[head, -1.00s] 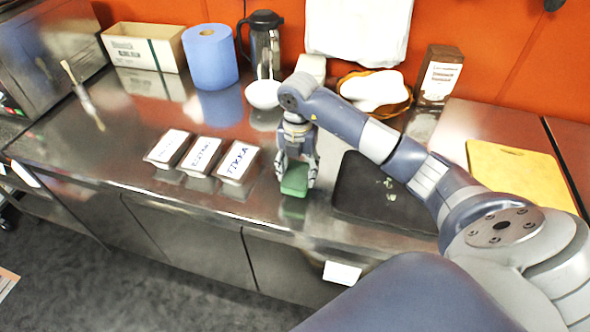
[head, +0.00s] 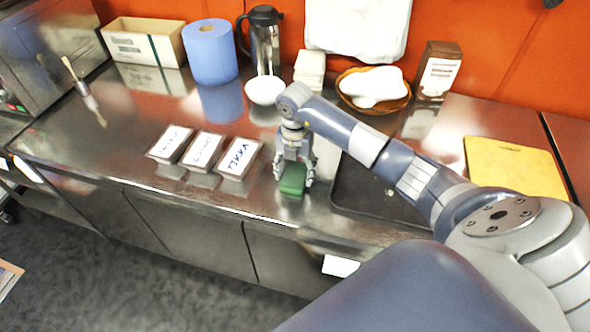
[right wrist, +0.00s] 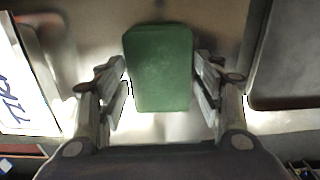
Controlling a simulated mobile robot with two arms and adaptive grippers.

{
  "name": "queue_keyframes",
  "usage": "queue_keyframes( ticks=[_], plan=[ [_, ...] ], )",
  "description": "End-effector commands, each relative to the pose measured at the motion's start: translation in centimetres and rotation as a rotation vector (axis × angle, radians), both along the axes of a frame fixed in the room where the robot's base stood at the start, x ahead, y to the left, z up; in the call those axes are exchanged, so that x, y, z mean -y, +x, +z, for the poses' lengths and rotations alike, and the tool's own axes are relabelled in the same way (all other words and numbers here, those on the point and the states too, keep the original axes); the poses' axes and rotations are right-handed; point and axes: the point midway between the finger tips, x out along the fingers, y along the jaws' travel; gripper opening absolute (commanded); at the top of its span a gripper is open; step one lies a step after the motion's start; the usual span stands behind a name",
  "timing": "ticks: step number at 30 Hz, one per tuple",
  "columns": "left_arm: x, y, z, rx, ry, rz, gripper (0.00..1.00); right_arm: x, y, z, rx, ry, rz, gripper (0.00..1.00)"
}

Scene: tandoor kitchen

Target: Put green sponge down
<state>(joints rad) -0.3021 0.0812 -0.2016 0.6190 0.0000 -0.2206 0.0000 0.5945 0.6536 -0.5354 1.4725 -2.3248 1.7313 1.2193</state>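The green sponge (head: 292,180) is a small block low over the steel counter (head: 130,150), near its front edge. It looks at or very near the surface. My right gripper (head: 294,172) points down over it, one finger on each side. In the right wrist view the sponge (right wrist: 160,70) sits between the two fingertips (right wrist: 160,75), which appear to meet its sides. The sponge's underside is hidden. My left gripper is not in view.
Labelled containers, one reading TIKKA (head: 240,158), stand left of the gripper. A dark board (head: 360,195) lies close on the right, a yellow board (head: 515,168) farther right. A white bowl (head: 265,91) and blue roll (head: 210,55) stand behind. The counter's front edge is near.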

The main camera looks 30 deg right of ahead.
Motion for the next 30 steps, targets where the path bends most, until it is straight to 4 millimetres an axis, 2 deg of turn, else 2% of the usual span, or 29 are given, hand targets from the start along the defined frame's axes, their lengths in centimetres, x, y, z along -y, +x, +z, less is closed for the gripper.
queue_keyframes(
  ticks=[14,17,25,30],
  plan=[
    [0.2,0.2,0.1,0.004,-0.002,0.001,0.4,0.0,0.0,0.6,0.001,0.0,0.0,0.73],
    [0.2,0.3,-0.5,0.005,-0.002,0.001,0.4,0.0,0.1,1.9,0.004,0.0,0.0,0.73],
    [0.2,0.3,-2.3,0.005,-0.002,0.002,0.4,0.1,0.1,7.8,0.007,-0.002,0.0,0.73],
    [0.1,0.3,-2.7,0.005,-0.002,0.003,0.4,0.1,0.1,10.8,0.003,-0.002,0.0,0.73]
  ],
)
